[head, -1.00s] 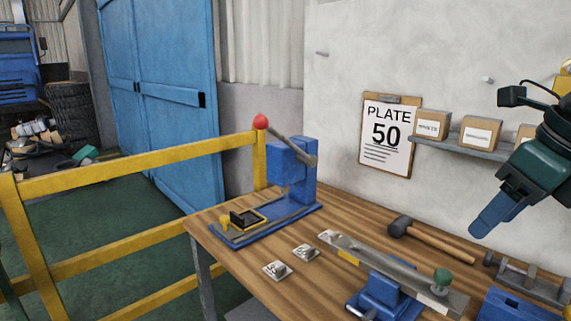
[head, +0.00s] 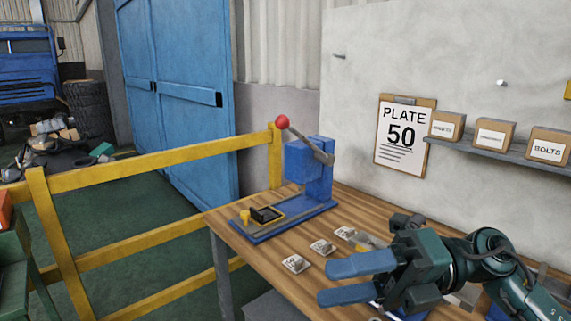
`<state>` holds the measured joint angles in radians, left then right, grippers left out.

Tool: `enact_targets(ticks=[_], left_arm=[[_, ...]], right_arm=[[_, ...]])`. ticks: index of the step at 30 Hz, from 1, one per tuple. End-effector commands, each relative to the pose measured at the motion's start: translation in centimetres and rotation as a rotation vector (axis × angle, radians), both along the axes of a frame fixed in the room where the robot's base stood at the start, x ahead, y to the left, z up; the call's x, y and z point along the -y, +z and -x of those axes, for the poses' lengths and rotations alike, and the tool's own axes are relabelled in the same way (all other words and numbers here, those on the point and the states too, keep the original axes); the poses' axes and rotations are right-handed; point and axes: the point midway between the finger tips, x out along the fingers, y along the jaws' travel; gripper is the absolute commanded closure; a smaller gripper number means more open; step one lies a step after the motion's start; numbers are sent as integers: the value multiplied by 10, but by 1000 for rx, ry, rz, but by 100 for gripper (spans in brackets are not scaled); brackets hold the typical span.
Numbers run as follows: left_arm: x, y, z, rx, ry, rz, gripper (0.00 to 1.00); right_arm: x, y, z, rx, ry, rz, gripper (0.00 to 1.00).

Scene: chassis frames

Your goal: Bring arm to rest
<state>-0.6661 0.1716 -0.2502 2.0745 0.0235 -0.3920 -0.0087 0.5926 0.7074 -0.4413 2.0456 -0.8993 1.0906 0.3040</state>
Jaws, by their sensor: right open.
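My right gripper (head: 326,283) reaches in from the right, in front of the wooden workbench (head: 262,259). Its two blue fingers point left and stand apart, with nothing between them. Its dark green arm (head: 500,262) covers much of the bench's right side, including most of a metal bar and its blue stand. My left gripper is not in view.
A blue lever press (head: 318,187) with a red knob (head: 282,122) stands at the bench's far left. Small numbered plates (head: 297,263) lie beyond the fingers. A yellow rail (head: 150,180) runs left. A wall shelf (head: 485,150) holds boxes beside a "PLATE 50" clipboard (head: 403,136).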

Motion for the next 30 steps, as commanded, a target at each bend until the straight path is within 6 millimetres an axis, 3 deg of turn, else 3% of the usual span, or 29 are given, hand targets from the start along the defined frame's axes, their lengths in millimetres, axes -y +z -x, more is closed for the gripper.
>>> enact_targets(ticks=[4,7,11,13,17,18,21,25,30], left_arm=[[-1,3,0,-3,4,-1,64],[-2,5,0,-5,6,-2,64],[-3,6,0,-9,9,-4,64],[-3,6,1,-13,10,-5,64],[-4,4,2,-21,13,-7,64],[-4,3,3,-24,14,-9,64],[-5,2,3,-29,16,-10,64],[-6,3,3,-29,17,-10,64],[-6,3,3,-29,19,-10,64]], right_arm=[[-6,-5,-22,-351,-161,-384,45],[7,-29,-48,-608,-333,-589,45],[32,-97,-72,-974,-611,-780,45],[47,-148,-74,-1182,-779,-842,45],[66,-242,-49,-1524,-1058,-878,45],[69,-268,-36,-1618,-1133,-872,45],[74,-320,-1,-1818,-1286,-843,45],[74,-362,40,-1996,-1417,-793,45],[74,-382,63,-2088,-1480,-759,45]])
